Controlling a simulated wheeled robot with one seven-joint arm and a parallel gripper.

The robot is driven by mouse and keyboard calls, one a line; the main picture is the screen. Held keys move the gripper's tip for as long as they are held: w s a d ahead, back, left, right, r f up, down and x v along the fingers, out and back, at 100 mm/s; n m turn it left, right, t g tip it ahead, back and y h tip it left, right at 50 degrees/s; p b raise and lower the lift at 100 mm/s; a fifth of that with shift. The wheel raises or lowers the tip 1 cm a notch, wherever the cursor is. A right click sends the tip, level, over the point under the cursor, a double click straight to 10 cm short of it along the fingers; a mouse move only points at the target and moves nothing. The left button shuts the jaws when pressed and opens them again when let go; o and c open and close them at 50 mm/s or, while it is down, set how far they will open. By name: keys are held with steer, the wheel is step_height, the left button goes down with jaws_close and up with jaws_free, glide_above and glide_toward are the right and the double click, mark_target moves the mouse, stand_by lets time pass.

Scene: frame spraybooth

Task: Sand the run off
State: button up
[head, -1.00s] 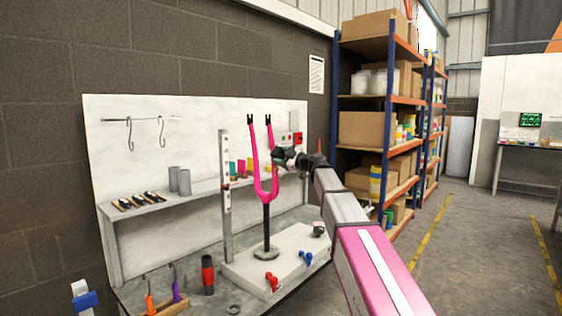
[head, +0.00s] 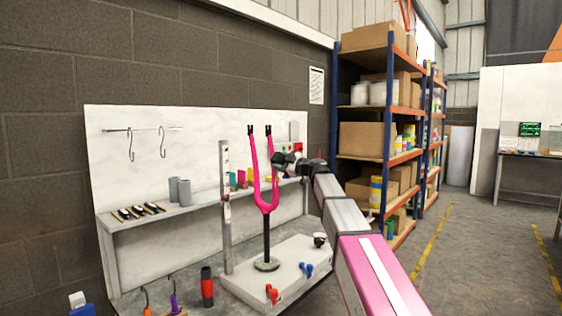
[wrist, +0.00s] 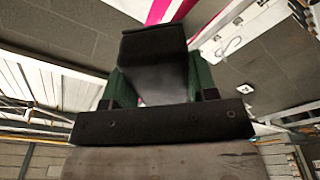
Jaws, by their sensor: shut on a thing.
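A pink bicycle fork (head: 263,203) stands upright, legs up, on a black post above a white base plate on the bench. My gripper (head: 283,160) is at the right leg of the fork, around its middle height. In the wrist view my gripper (wrist: 157,85) has green fingers shut on a dark block (wrist: 153,48), which looks like a sanding block. A pink strip of the fork (wrist: 158,10) shows just beyond the block's far end. I cannot tell whether the block touches the paint. The run itself cannot be made out.
A slotted upright (head: 225,205) stands left of the fork. A shelf (head: 165,212) behind holds grey cups and brushes. Storage racks (head: 388,130) stand to the right, with open floor beyond.

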glide_above(276, 191)
steer(key=v, duration=0.2)
steer(key=shift+s+d+f, duration=0.1)
steer(key=shift+f, duration=1.45)
steer(key=shift+d+f, duration=0.1)
steer(key=shift+f, duration=1.45)
steer(key=shift+s+d+f, duration=0.1)
steer(key=shift+f, duration=3.35)
steer(key=shift+d, duration=0.1)
steer(key=v, duration=0.6)
steer(key=shift+s+r, duration=0.25)
steer(key=shift+r, duration=0.1)
steer(key=shift+v, duration=1.35)
steer(key=shift+s+r, duration=0.1)
steer(key=shift+s, duration=0.1)
